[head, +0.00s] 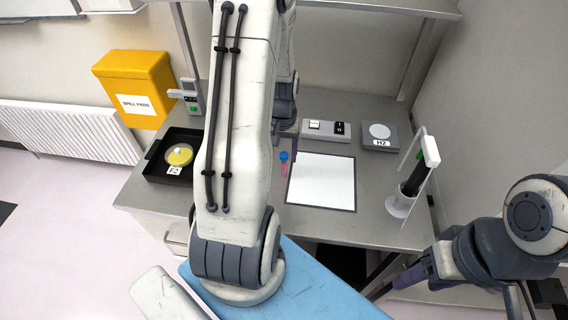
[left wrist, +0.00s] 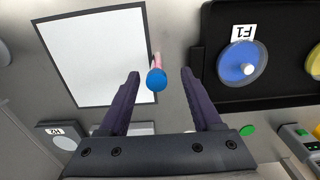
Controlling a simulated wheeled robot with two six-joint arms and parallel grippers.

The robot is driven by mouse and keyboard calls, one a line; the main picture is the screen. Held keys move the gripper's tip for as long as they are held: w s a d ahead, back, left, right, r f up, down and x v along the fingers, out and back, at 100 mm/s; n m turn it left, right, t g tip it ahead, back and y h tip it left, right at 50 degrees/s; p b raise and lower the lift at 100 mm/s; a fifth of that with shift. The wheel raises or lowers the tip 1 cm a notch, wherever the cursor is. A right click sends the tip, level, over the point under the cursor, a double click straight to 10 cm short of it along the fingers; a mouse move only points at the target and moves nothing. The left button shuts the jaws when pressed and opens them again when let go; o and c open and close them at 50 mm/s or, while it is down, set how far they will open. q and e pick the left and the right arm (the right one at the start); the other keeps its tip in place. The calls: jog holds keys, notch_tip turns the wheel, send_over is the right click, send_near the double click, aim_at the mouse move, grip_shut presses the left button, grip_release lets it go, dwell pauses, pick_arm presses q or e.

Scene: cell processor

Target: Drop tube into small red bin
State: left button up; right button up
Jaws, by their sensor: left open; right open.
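In the left wrist view the tube (left wrist: 156,78) appears between the fingers of my left gripper (left wrist: 160,73), which is open. The cap points toward the camera, with no clear contact. In the head view my left arm covers part of the bench and the left fingers are not clear. My right gripper (head: 408,281) is open and empty at the lower right, off the bench. I see no small red bin in either view.
A black tray (head: 155,165) with a yellow dish sits at the left; its blue dish (left wrist: 238,62) shows in the wrist view. The white pad (head: 320,182) is bare. The H2 device (head: 379,136) and a white holder (head: 401,204) stand right. A yellow bin (head: 134,85) hangs behind.

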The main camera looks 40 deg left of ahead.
aim_at(284, 179)
pick_arm(q)
jog(key=f+p, duration=0.1)
jog(key=f, duration=0.3)
jog(key=shift+w+d+p, duration=0.1)
jog(key=shift+d+p, duration=0.1)
jog(key=shift+p, duration=0.2)
jog(key=shift+f, duration=0.55)
grip_shut()
